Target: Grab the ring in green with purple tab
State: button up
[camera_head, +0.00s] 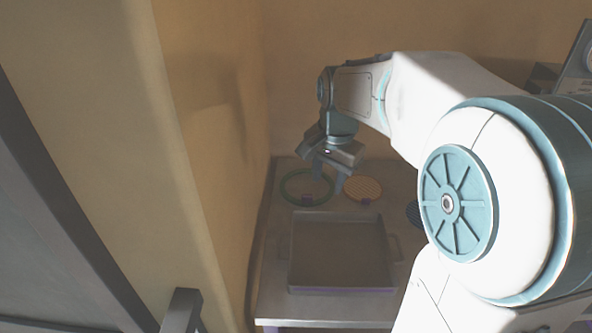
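The green ring (289,197) with a small purple tab (307,200) lies flat on the table at the back left, near the wall. My gripper (329,175) is over the right side of the ring, pointing down. Its two fingers are spread apart, with nothing visible between them. The fingers hide part of the ring's right edge. I cannot tell whether a fingertip touches the ring or is above it.
An orange ribbed disc (364,188) lies right of the ring. A dark disc (412,213) is partly hidden by my arm. A grey tray (340,290) with side handles stands in front. The wall (236,200) is close on the left.

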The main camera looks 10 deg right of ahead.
jog(key=w+f+m+b, duration=0.1)
jog(key=w+f+m, duration=0.15)
jog(key=w, duration=0.25)
jog(key=w+f+m, duration=0.1)
jog(key=w+m, duration=0.2)
jog(key=w, duration=0.3)
jog(key=m+g+b, duration=0.2)
jog(key=m, duration=0.3)
send_over(307, 195)
notch_tip(307, 195, down, 5)
jog(key=shift+m, duration=0.35)
jog(key=f, duration=0.8)
jog(key=shift+w+d, duration=0.15)
jog(key=shift+w, duration=0.05)
jog(key=shift+s+f, duration=0.15)
jog(key=shift+f, duration=2.95)
grip_shut()
